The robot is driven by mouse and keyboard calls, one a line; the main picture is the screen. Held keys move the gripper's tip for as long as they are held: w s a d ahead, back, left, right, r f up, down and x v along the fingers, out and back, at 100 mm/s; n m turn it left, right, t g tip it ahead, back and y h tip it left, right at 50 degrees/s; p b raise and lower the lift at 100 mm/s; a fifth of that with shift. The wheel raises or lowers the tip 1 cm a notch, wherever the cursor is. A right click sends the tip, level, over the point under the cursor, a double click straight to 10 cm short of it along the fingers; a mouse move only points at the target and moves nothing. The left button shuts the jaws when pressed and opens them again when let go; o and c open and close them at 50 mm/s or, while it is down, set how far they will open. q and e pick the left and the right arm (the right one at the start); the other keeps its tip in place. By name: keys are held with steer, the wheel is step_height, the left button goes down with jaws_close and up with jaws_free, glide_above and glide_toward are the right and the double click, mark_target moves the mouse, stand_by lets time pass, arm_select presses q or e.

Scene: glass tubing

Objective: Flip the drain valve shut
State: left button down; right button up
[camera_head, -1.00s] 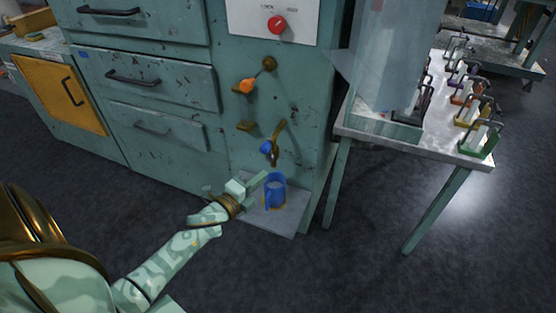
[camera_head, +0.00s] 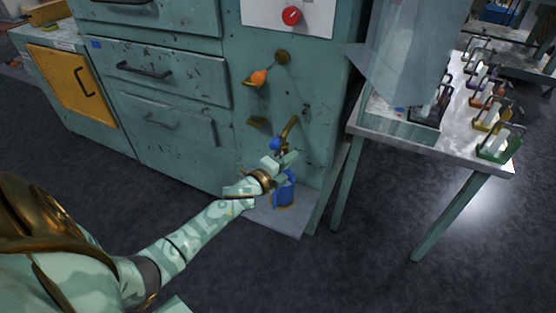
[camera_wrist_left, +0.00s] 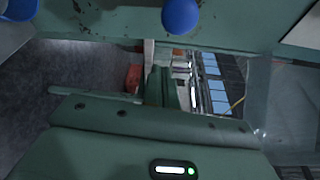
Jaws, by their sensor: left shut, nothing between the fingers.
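The drain valve, a brass tap (camera_head: 290,130) with a blue knob (camera_head: 275,144), is low on the front of the green cabinet. My left gripper (camera_head: 288,160) is just below the knob, shut and empty. In the wrist view the blue knob (camera_wrist_left: 181,15) is at the top edge, apart from the fingers. A blue jug (camera_head: 284,194) stands under the tap, partly hidden by my gripper. It seems to show in the upper left corner of the wrist view (camera_wrist_left: 20,8). My right gripper is not in view.
A brass fitting with an orange knob (camera_head: 258,78) and a red dial (camera_head: 291,15) are higher on the cabinet. The jug stands on a grey plate (camera_head: 268,219). A table (camera_head: 455,160) with several small clamp-like stands is at the right. The floor in front is clear.

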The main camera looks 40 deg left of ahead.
arm_select(q)
steer(key=shift+s+a+r, duration=0.1)
steer(key=shift+a+r, duration=0.05)
steer(key=shift+a, duration=0.8)
steer(key=shift+s+a+r, duration=0.1)
steer(key=shift+a, duration=0.8)
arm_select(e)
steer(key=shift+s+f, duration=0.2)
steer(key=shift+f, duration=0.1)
arm_select(q)
steer(key=shift+a, duration=0.2)
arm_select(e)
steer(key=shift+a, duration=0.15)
